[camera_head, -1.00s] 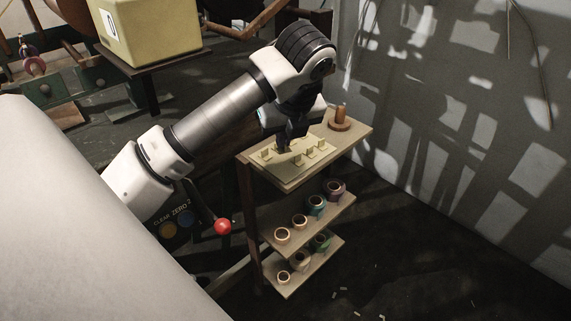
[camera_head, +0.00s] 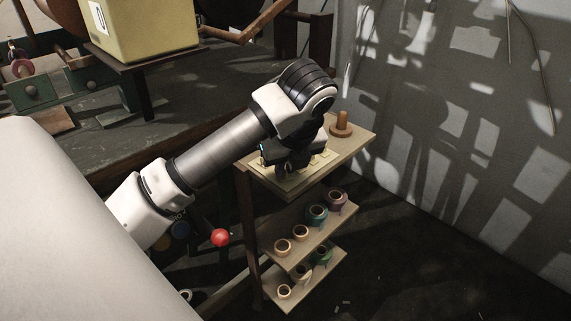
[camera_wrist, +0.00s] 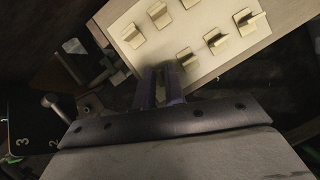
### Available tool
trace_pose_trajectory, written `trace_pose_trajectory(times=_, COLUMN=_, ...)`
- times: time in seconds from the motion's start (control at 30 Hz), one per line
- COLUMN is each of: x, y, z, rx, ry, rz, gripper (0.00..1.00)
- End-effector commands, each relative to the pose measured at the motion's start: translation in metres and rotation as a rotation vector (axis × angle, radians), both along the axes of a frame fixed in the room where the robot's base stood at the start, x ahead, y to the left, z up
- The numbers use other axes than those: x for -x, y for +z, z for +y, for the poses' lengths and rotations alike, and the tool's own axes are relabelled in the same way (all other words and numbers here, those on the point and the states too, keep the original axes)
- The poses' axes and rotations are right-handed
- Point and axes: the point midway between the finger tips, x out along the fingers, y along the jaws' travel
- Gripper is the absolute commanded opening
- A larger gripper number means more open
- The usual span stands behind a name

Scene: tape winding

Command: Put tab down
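Several small cream tabs (camera_wrist: 187,59) stand in rows on a pale board (camera_wrist: 205,25). In the head view the board (camera_head: 268,178) lies on the top shelf of a small stand, partly covered by my gripper. My gripper (camera_head: 281,170) points down over the near left side of the board. In the wrist view my gripper's two dark fingers (camera_wrist: 162,74) are close together at the board's lower edge, beside the tabs. A narrow dark gap shows between them. I see no tab between them, but their tips are partly in shadow, so their grip is unclear.
A brown wooden spindle (camera_head: 340,124) stands at the back of the top shelf (camera_head: 352,146). Several tape rolls (camera_head: 317,213) sit on the two lower shelves. A yellow box (camera_head: 145,28) stands on a raised platform at the left. A wall is at the right.

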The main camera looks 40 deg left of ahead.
Motion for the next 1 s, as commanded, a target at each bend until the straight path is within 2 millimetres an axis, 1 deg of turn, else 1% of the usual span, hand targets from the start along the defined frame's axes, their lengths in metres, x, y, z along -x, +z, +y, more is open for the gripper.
trace_pose_trajectory(times=0.03, x=0.0, y=0.0, z=0.0, rx=0.0, ry=0.0, rz=0.0, gripper=0.19)
trace_pose_trajectory(times=0.07, x=0.0, y=0.0, z=0.0, rx=0.0, ry=0.0, rz=0.0, gripper=0.23)
trace_pose_trajectory(times=0.1, x=0.0, y=0.0, z=0.0, rx=0.0, ry=0.0, rz=0.0, gripper=0.24)
trace_pose_trajectory(times=0.33, x=0.0, y=0.001, z=0.0, rx=0.0, ry=0.0, rz=0.0, gripper=0.24)
trace_pose_trajectory(times=0.47, x=0.0, y=0.006, z=0.0, rx=0.0, ry=0.0, rz=0.0, gripper=0.24)
trace_pose_trajectory(times=0.57, x=0.002, y=0.02, z=-0.005, rx=-0.004, ry=-0.001, rz=-0.003, gripper=0.24)
trace_pose_trajectory(times=0.8, x=0.011, y=0.07, z=-0.023, rx=-0.004, ry=-0.002, rz=-0.001, gripper=0.24)
trace_pose_trajectory(times=1.0, x=0.018, y=0.102, z=-0.035, rx=-0.004, ry=0.0, rz=-0.001, gripper=0.24)
